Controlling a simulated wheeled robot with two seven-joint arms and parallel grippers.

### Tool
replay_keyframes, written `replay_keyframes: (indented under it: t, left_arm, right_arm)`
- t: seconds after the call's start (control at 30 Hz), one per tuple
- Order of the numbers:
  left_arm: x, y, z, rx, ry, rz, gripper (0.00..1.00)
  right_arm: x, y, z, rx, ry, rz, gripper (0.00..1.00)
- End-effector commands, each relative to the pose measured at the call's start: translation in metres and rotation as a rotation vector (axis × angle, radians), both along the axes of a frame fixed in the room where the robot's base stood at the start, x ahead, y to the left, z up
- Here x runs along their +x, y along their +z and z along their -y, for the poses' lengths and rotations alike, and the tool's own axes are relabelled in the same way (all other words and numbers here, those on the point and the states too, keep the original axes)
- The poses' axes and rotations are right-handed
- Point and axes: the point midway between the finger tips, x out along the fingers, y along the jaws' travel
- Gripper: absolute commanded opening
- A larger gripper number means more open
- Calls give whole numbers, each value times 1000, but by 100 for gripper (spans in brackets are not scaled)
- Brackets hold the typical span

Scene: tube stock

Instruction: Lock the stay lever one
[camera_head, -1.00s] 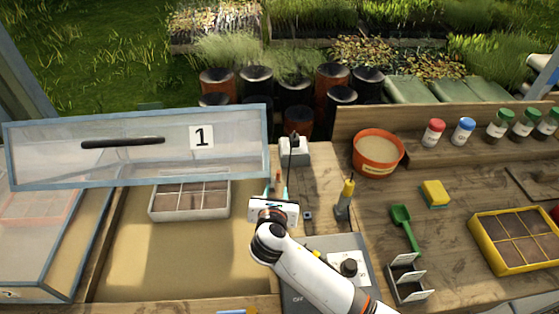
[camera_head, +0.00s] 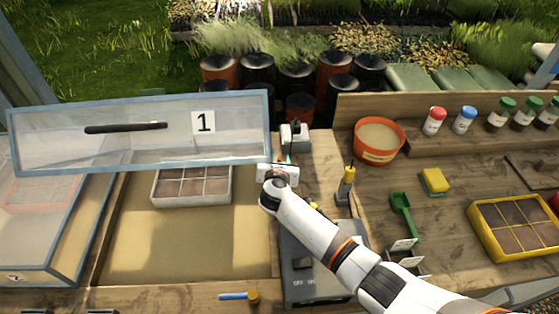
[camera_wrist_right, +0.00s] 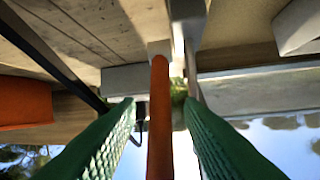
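The lid marked 1 (camera_head: 140,135) is raised, a clear panel in a blue-grey frame with a dark handle. A pale bracket with a dark lever part (camera_head: 294,137) stands at the lid's right end, partly hidden by my right gripper (camera_head: 284,160). In the right wrist view, the gripper's green fingers (camera_wrist_right: 160,108) are spread apart. An orange-red bar (camera_wrist_right: 159,100), seemingly the stay lever, runs between them with gaps visible on both sides. A grey post or frame edge (camera_wrist_right: 188,35) is just beyond. My left gripper is not in view.
A seed tray (camera_head: 192,199) sits inside the open bed. An orange pot (camera_head: 378,155) and an upright yellow-handled tool (camera_head: 346,184) stand to the right of the gripper. A grey switch box (camera_head: 300,285) lies under my right arm. A second clear lid (camera_head: 40,240) is at left.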

Motion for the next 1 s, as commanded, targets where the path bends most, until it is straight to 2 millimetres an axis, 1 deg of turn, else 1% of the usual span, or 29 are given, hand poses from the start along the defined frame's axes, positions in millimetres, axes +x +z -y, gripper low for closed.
replay_keyframes:
  t: [0.23, 0.27, 0.43, 0.47, 0.7, 0.83, 0.9, 1.0]
  left_arm:
    - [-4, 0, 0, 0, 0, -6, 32]
    - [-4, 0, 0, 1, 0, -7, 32]
    - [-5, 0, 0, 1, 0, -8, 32]
    - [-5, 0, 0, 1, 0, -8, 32]
    - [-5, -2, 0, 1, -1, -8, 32]
    - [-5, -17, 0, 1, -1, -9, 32]
    - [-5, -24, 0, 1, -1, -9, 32]
    - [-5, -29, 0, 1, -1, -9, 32]
  right_arm:
    - [1, 0, 0, 0, 0, 0, 34]
    - [1, 0, 0, 0, 0, 0, 31]
    - [0, 0, 0, -1, 0, 0, 3]
    - [0, 0, 0, -1, 0, 0, 0]
    - [0, -2, 0, -1, 0, 3, 0]
    - [-3, -9, 1, -4, 1, 46, 0]
    - [-4, -9, 1, -5, 0, 80, 0]
    - [-6, -7, 0, -3, 1, 114, 0]
